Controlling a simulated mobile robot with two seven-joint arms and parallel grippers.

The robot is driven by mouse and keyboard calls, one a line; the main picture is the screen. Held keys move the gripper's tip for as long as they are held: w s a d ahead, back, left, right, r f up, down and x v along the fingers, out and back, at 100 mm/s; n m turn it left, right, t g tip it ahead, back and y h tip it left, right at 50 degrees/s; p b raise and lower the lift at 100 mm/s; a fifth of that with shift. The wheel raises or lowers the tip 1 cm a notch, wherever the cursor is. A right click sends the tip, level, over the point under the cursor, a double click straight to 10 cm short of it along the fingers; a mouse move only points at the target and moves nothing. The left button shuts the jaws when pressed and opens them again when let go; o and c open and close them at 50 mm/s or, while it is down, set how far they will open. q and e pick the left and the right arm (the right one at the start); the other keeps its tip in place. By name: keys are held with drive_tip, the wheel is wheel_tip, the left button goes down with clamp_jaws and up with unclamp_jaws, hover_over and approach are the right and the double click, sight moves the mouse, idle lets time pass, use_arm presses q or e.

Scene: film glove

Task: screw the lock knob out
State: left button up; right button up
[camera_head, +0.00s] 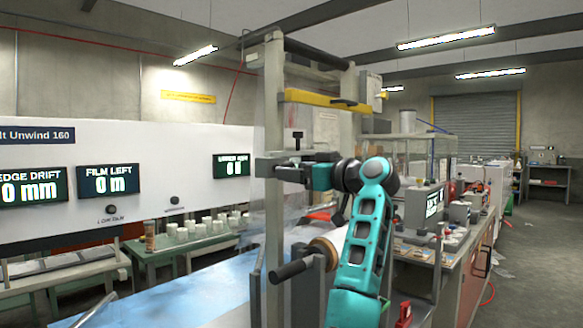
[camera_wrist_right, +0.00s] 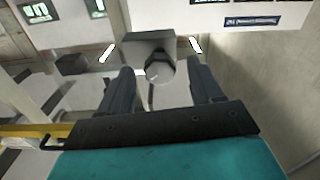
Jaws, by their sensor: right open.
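My right gripper (camera_head: 287,166) reaches in from the right in the head view, its dark fingers beside a grey block (camera_head: 265,165) on the upright post. In the right wrist view the two fingers (camera_wrist_right: 161,72) are apart. A round grey knob (camera_wrist_right: 160,69), which looks like the lock knob, shows between the fingertips with a visible gap on each side. It sticks out from the grey block (camera_wrist_right: 140,46). In the head view I cannot make out this knob behind the fingers. My left gripper is out of view.
The post (camera_head: 273,230) and a yellow bar (camera_head: 320,98) belong to a frame around my right arm. A small black T-shaped piece (camera_head: 298,139) stands just above the gripper. A roll (camera_head: 325,246) lies below. A white display panel (camera_head: 130,180) stands at left.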

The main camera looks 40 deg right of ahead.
drive_tip(key=shift+w+a, duration=0.1)
drive_tip(key=shift+w, duration=1)
drive_tip(key=c, duration=1.1)
